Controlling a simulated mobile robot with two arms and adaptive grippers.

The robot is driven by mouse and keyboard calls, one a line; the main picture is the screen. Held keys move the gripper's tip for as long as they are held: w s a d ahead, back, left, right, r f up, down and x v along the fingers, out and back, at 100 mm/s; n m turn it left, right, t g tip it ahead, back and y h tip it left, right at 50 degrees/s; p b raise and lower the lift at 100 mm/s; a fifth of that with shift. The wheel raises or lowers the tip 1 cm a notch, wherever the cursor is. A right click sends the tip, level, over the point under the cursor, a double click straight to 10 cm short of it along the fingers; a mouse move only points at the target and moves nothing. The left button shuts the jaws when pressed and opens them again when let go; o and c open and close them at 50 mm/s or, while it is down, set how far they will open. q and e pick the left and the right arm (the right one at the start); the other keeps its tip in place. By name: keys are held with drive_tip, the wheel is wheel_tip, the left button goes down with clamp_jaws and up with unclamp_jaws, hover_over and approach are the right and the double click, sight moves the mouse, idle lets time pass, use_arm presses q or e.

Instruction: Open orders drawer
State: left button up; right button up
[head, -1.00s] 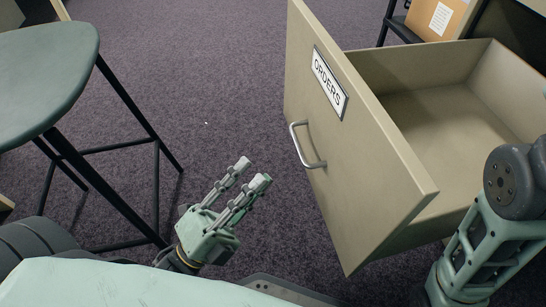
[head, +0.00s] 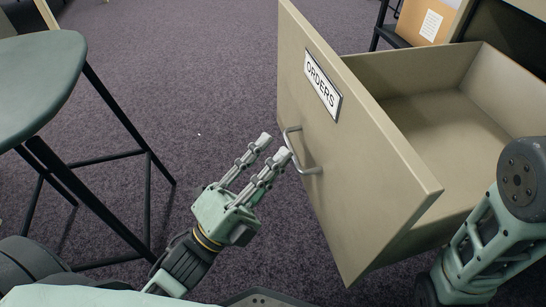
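The orders drawer (head: 345,170) is pulled well out of its cabinet, and its inside (head: 440,105) looks empty. Its beige front carries an "ORDERS" label (head: 322,85) and a metal bar handle (head: 296,150). My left gripper (head: 274,147) is just left of the handle, its two fingers parallel with a gap between them and nothing held. The fingertips overlap the handle's edge in the picture; I cannot tell whether they touch it. My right arm (head: 490,225) shows at the right, beside the drawer; its gripper is out of view.
A green stool (head: 40,75) with black legs stands at the left. A cardboard box (head: 428,20) with a white label is at the top right, behind the drawer. The purple carpet (head: 200,90) between stool and drawer is clear.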

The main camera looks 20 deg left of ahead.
use_arm(q)
drive_tip(key=shift+r, duration=0.1)
clamp_jaws()
drive_tip(key=shift+c, duration=1.4)
unclamp_jaws()
drive_tip(key=o, duration=0.6)
drive_tip(key=shift+c, duration=0.2)
drive_tip(key=shift+a, duration=0.1)
drive_tip(key=v, duration=1.2)
